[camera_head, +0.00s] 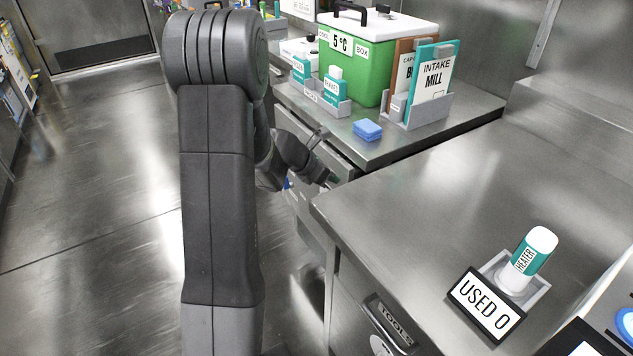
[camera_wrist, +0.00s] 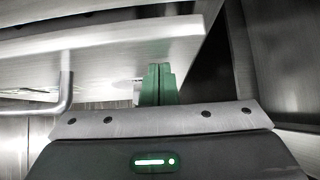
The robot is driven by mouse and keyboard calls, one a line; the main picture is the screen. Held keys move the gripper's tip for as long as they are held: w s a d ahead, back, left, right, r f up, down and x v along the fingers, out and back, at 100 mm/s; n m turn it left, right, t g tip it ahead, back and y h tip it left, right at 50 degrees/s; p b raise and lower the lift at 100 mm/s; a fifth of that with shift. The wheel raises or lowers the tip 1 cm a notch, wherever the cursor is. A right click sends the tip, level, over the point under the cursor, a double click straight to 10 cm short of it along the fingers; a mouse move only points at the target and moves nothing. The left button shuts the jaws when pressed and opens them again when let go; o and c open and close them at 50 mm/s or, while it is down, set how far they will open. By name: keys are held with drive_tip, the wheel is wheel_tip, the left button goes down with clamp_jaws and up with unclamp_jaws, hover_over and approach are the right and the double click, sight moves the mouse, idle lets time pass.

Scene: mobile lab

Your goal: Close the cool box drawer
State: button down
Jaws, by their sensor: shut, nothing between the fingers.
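The green cool box (camera_head: 370,62) with a white lid and a "5 °C" label stands on the far steel counter. Below that counter's front edge, a steel drawer (camera_head: 335,158) stands out a little, with a dark gap behind its front. My gripper (camera_head: 328,180) is at the drawer's near end, partly hidden by my arm. In the wrist view, my green fingers (camera_wrist: 158,84) are shut together and empty, close to a pale drawer front (camera_wrist: 110,45). I cannot tell whether they touch it. A bar handle (camera_wrist: 66,85) is left of the fingers.
The near counter (camera_head: 400,195) has a corner close to my gripper. It carries a "USED 0" holder (camera_head: 487,305) with a heater bottle (camera_head: 533,252). A blue sponge (camera_head: 367,130) and a file rack (camera_head: 420,112) sit on the far counter. The floor at left is clear.

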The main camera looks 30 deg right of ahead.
drive_tip(key=shift+d, duration=1.25)
